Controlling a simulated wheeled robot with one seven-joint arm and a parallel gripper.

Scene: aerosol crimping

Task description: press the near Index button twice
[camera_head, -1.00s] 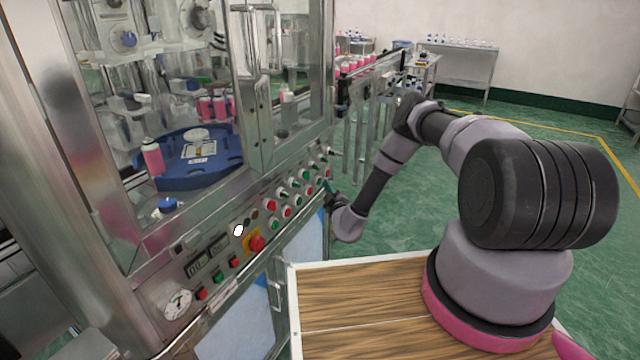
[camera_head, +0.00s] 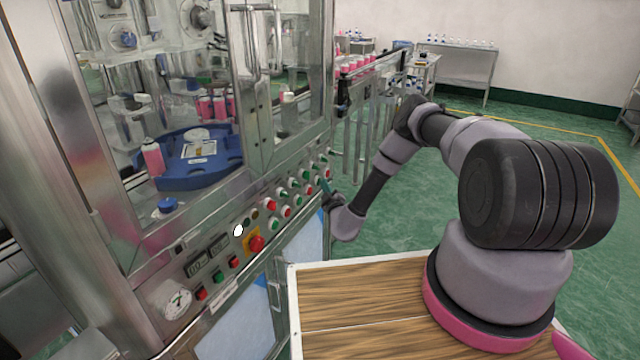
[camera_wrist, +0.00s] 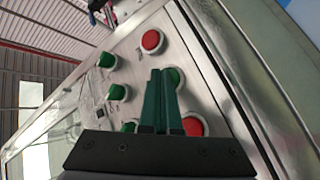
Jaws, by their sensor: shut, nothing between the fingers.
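The machine's sloped control panel (camera_head: 262,222) carries rows of green and red buttons. My gripper (camera_head: 325,184) is at the panel's far right end, its teal fingers pointing at the buttons. In the wrist view my gripper (camera_wrist: 166,72) is shut and empty. Its fingertips overlap a green button (camera_wrist: 176,77); whether they touch it I cannot tell. A red button (camera_wrist: 194,127) shows beside the fingers, and another red button (camera_wrist: 151,41) lies beyond the tips. Labels are too small to read, so I cannot tell which button is the near Index one.
More green buttons (camera_wrist: 118,91) stand left of the fingers. A glass enclosure with a blue turntable (camera_head: 200,172) rises above. Green floor is open to the right.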

